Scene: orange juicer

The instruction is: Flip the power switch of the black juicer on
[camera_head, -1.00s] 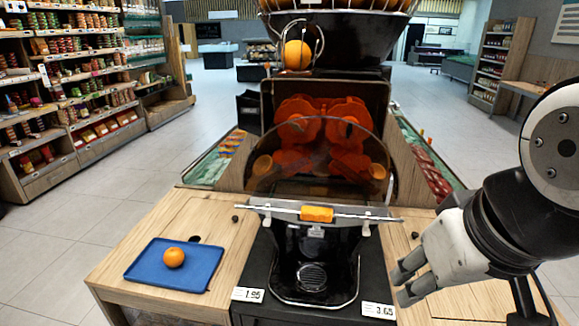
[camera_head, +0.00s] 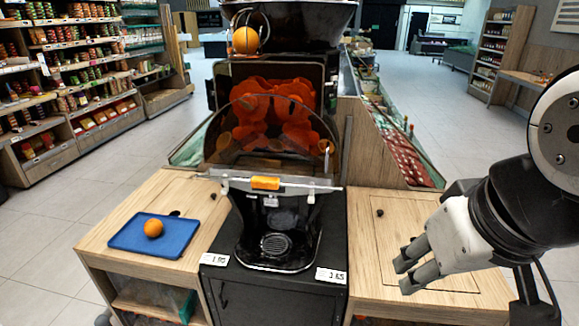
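The black juicer (camera_head: 277,219) stands in the middle on a black cabinet between wooden counters. Orange press parts (camera_head: 272,112) show behind its clear cover. An orange handle (camera_head: 265,183) sits on the bar below the cover, and one orange (camera_head: 246,40) rests in the wire feeder at the top. I cannot make out the power switch in this view. My gripper (camera_head: 405,276) is at the right, over the right wooden counter and apart from the juicer. Its two grey fingers point left with a gap between them, and nothing is held.
A blue tray (camera_head: 128,240) with an orange (camera_head: 153,228) lies on the left counter. Two price tags stand at the cabinet's front edge. Stocked shelves (camera_head: 75,70) are at the left. The right counter (camera_head: 365,265) is mostly clear, and open tiled floor lies on both sides.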

